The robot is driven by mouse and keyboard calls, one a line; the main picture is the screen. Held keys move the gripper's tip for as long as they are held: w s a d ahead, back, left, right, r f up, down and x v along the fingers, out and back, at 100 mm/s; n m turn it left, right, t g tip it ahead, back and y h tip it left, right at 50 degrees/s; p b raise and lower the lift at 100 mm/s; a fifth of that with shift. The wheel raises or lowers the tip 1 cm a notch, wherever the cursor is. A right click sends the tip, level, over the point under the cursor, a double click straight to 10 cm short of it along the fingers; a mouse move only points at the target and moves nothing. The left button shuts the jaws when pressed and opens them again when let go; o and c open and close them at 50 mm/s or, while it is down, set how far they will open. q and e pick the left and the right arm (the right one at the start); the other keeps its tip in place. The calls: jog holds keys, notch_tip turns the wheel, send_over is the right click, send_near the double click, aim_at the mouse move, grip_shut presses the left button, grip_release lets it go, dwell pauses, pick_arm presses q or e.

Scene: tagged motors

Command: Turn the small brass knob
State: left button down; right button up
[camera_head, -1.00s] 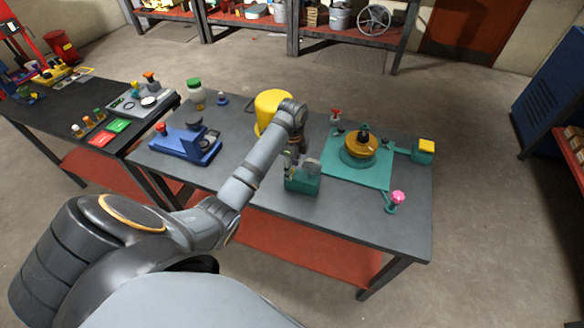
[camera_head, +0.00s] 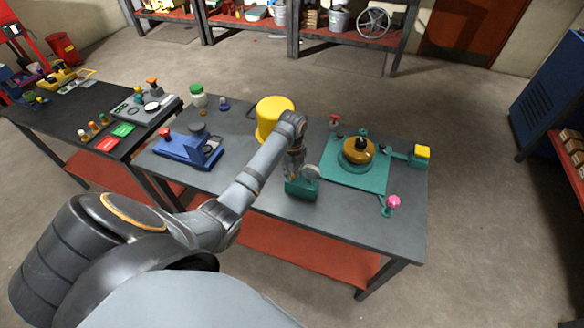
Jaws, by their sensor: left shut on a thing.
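A small green box (camera_head: 303,188) stands near the front middle of the grey table, with a grey disc (camera_head: 312,171) at its top right. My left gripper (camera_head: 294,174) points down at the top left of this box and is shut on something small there. The small brass knob is not clearly visible; the fingers cover that spot. A larger brass-coloured round piece (camera_head: 358,151) with a dark top sits on a teal plate (camera_head: 350,181) to the right. My right gripper is not in view.
A yellow bucket-like container (camera_head: 274,116) stands just behind my left wrist. A blue device (camera_head: 187,150) is at the left, and a pink knob (camera_head: 393,202) at the plate's front right corner. The table's front right is clear.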

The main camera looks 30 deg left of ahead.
pick_arm(q)
jog(key=m+p, duration=0.1)
jog(key=m, duration=0.3)
jog(key=shift+s, duration=0.15)
jog(key=m, duration=0.2)
jog(key=shift+f+m+p, duration=0.25)
jog(key=shift+m+p, duration=0.1)
jog(key=shift+m, duration=0.05)
jog(key=c, duration=1.3)
grip_release()
jog(key=shift+o, duration=1.4)
jog(key=shift+s+a, duration=0.15)
jog(key=shift+c, duration=0.2)
